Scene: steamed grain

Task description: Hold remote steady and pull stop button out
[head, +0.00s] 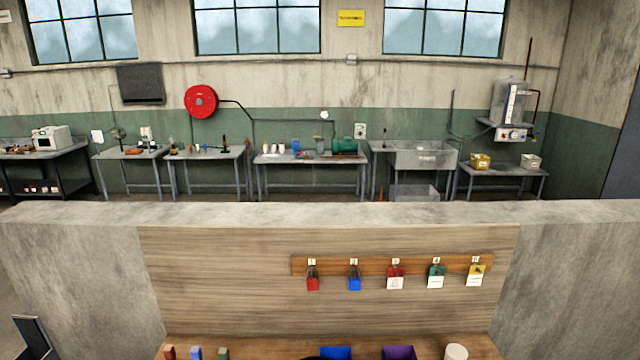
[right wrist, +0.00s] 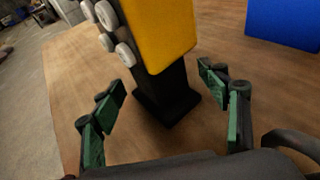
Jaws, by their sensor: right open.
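The yellow remote (right wrist: 162,30) stands in a black holder (right wrist: 166,96) on the wooden bench top in the right wrist view. Its top is cut off by the frame. Several round grey-white buttons (right wrist: 124,53) stick out from its left side. I cannot make out which is the stop button. My right gripper (right wrist: 160,84) is open, with green-padded fingers on either side of the black holder, apart from it and from the remote. My left gripper is in neither view. The remote cannot be made out in the head view.
A blue bin (head: 336,353), a purple bin (head: 399,353) and a white cylinder (head: 456,352) stand at the bench front. The blue bin also shows in the right wrist view (right wrist: 284,22). Small blocks (head: 196,353) stand left.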

